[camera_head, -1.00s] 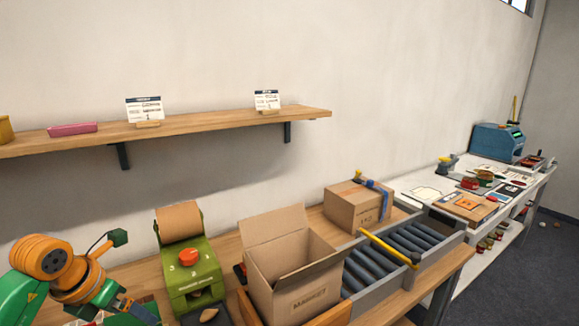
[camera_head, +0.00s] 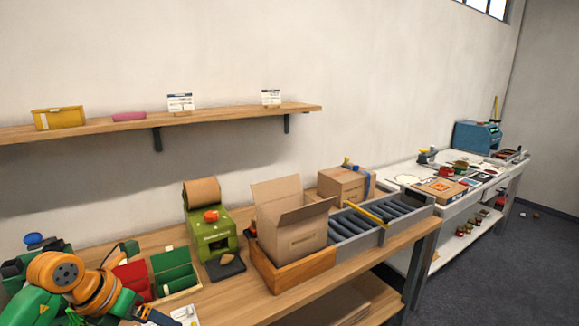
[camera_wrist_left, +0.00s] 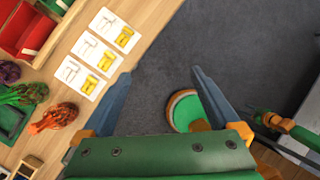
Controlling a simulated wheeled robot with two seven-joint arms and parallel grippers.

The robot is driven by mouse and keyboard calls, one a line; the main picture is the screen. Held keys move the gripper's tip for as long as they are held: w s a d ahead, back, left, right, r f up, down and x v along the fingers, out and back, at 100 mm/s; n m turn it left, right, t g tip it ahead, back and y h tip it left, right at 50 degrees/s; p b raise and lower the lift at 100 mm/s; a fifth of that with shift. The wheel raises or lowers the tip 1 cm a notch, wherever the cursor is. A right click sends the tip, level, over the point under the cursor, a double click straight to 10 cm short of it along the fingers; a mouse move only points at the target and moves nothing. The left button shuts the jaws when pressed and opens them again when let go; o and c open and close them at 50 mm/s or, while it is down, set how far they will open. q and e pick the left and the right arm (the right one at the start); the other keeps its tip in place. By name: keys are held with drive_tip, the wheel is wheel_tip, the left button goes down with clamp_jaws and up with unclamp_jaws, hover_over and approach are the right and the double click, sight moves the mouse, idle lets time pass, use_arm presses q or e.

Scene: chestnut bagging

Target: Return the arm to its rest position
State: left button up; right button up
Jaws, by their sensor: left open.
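My left arm comes in at the bottom left of the head view. Its gripper (camera_head: 150,315) is low at the front edge of the workbench (camera_head: 215,298), partly cut off by the picture's bottom. In the left wrist view the gripper (camera_wrist_left: 162,74) has its two blue-grey fingers spread wide, with nothing between them. The fingers are over the dark floor (camera_wrist_left: 165,45), just beyond the bench edge.
Red (camera_head: 133,276) and green (camera_head: 174,270) trays lie beside the arm. A green machine (camera_head: 210,238), an open carton (camera_head: 292,230) and a roller conveyor (camera_head: 365,221) stand farther right. Picture cards (camera_wrist_left: 85,75) lie near the left finger.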

use_arm(q)
drive_tip(key=w+d+f+n+t+h, duration=0.1)
drive_tip(key=d+f+n+h, duration=0.25)
drive_tip(key=d, duration=0.35)
drive_tip(key=w+d+f+n+t+h, duration=0.1)
drive_tip(key=d+f+n+t+h, duration=0.1)
drive_tip(key=d+f+n+h, duration=0.25)
drive_tip(key=s+a+f+n+t+y, duration=0.1)
drive_tip(key=a+f+n+t+y, duration=0.15)
drive_tip(key=f+n, duration=0.55)
drive_tip(key=s+a+f+n+t+y, duration=0.1)
drive_tip(key=f+n+t+y, duration=0.25)
drive_tip(key=f+n, duration=0.45)
drive_tip(key=s+a+f+n+g+y, duration=0.3)
drive_tip(key=s+f+n+g+y, duration=0.4)
drive_tip(key=s+f, duration=0.9)
drive_tip(key=s+d+f+n+g, duration=0.1)
drive_tip(key=s+f+n+g, duration=0.1)
drive_tip(key=s, duration=0.8)
drive_tip(key=s+d+f+n+g+h, duration=0.1)
drive_tip(key=s+f+n+g, duration=0.1)
drive_tip(key=s, duration=0.8)
drive_tip(key=shift+s+d+f+n+g, duration=0.15)
drive_tip(key=shift+f+n+g, duration=0.15)
drive_tip(key=shift+n+g, duration=0.4)
